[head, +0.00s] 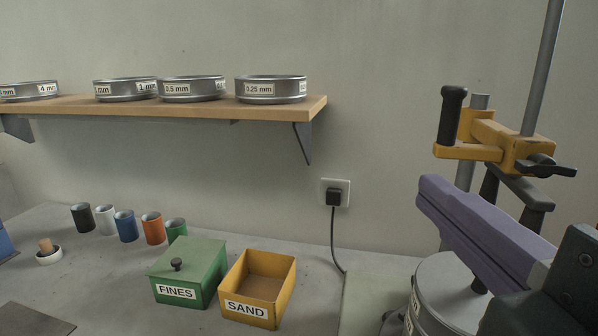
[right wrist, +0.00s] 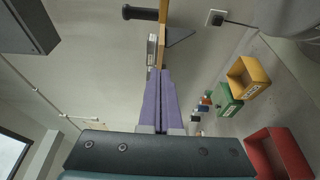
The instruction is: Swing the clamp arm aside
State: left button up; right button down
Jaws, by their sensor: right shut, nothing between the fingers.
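The clamp arm (head: 485,135) is a yellow bar at the upper right of the head view, mounted on a grey post. A black upright handle (head: 451,115) stands at its left end and a black lever (head: 540,166) sits at its right. The handle also appears at the top of the right wrist view (right wrist: 139,13). My right gripper (head: 430,188) has long purple fingers, shut and empty, with tips below and a little left of the handle, apart from it in the picture. In the right wrist view its fingers (right wrist: 162,75) lie together. My left gripper is out of view.
A round grey metal container (head: 455,290) stands below the clamp. A shelf (head: 215,106) with several sieves (head: 271,88) is on the wall. A green FINES box (head: 200,258), yellow SAND box (head: 283,268) and several small cups (head: 125,225) stand on the bench (head: 110,275).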

jog(key=shift+d, duration=0.1)
jog(key=w+p, duration=0.3)
jog(key=w, duration=0.7)
jog(key=shift+s+d+p, duration=0.2)
jog(key=shift+s+d, duration=0.1)
jog(key=shift+d, duration=0.55)
jog(key=shift+s+d+p, duration=0.2)
jog(key=shift+s+d, duration=0.05)
jog(key=shift+d, duration=0.55)
